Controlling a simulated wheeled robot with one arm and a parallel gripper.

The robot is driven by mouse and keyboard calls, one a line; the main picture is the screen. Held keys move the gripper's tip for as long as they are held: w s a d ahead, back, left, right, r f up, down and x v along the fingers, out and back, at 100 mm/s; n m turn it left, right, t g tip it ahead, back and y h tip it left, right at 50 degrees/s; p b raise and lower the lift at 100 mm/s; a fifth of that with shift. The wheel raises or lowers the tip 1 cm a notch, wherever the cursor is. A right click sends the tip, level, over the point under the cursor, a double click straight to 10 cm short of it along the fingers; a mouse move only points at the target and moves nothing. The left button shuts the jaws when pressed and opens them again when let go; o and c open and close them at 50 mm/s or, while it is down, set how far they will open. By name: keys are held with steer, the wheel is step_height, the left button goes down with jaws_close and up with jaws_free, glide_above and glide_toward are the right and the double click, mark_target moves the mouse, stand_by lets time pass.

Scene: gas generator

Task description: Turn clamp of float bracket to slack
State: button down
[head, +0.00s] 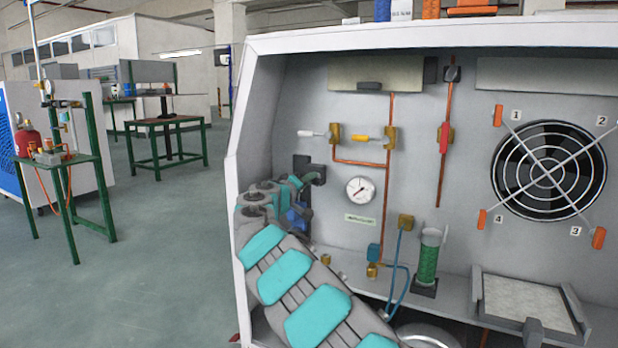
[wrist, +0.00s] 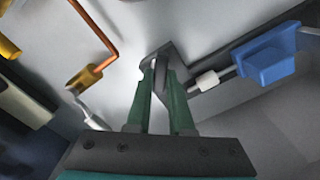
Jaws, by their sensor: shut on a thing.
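The float bracket is a dark grey fitting on the panel's back wall at the left, seen in the head view (head: 302,165). In the wrist view, its dark clamp (wrist: 176,62) sits at and between the tips of my green fingers. My gripper (wrist: 161,82) is shut on the clamp; it also shows in the head view (head: 308,178), reaching in from the left. A blue float-like block (wrist: 266,66) on a dark rod with a white collar (wrist: 207,80) lies just right of the fingers. My fingers partly hide the clamp, so its exact angle is hard to tell.
A copper pipe with a brass valve and white lever (head: 314,133) is above right of my gripper. A round gauge (head: 360,190) and a green-filled cylinder (head: 429,262) are farther right. The cabinet's left wall (head: 238,150) stands close to my arm.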

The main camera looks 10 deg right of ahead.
steer(key=shift+a+n+p, duration=0.1)
steer(key=shift+n+p, duration=2)
steer(key=shift+n, duration=1.6)
steer(key=shift+f, duration=0.1)
steer(key=c, duration=0.8)
jaws_free()
steer(key=v, duration=0.7)
steer(key=shift+s+a, duration=0.25)
steer(key=shift+s, duration=0.05)
steer(key=shift+f, duration=0.1)
